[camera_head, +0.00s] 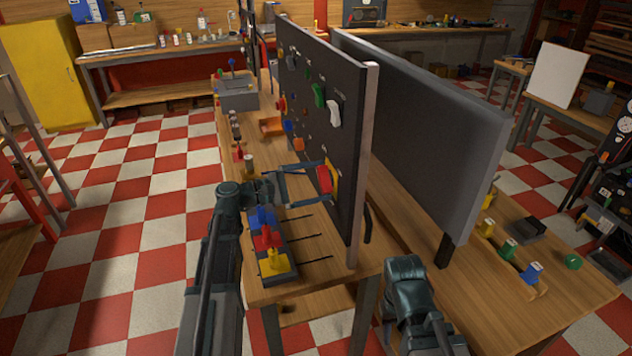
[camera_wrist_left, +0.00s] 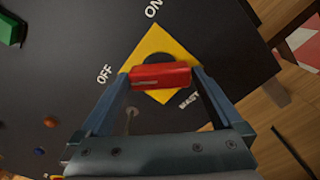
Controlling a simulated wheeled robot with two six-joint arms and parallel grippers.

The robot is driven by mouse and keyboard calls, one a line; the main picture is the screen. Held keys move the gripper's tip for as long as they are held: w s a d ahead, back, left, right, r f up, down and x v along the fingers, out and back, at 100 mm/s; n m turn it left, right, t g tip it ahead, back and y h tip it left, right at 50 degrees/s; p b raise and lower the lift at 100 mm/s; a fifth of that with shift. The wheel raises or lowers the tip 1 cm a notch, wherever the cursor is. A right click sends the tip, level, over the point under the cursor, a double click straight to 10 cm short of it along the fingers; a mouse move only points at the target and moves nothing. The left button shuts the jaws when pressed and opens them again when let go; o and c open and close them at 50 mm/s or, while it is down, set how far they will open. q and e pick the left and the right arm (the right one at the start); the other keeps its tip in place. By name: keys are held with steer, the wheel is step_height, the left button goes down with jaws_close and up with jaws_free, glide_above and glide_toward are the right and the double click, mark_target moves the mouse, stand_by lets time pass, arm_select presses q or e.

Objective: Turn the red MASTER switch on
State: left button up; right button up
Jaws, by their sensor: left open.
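The red MASTER switch handle (camera_head: 325,179) is on a yellow plate (camera_head: 334,186) at the near, lower end of the dark upright panel (camera_head: 318,110). In the left wrist view the red handle (camera_wrist_left: 160,75) lies across the yellow diamond plate (camera_wrist_left: 150,45). ON is printed above it, OFF at its left, and a partly hidden MAST label below. My left gripper (camera_head: 322,180) is at the switch, open, with the handle between its fingertips (camera_wrist_left: 160,82). I cannot tell whether the fingers touch it. The right arm shows at the bottom, but its gripper is out of view.
Other controls on the panel include a green switch (camera_head: 319,95) and a white one (camera_head: 335,113). A second grey panel (camera_head: 420,120) stands to the right. Checkered floor lies open at left.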

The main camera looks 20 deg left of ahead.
arm_select(q)
steer(key=shift+c, duration=0.2)
steer(key=c, duration=1)
steer(key=shift+o, duration=0.2)
steer(key=shift+m, duration=0.3)
steer(key=m, duration=0.3)
steer(key=shift+m, duration=0.4)
steer(key=m, duration=0.4)
steer(key=shift+m, duration=0.3)
steer(key=m, duration=0.4)
steer(key=shift+m, duration=2.4)
steer(key=shift+f, duration=0.1)
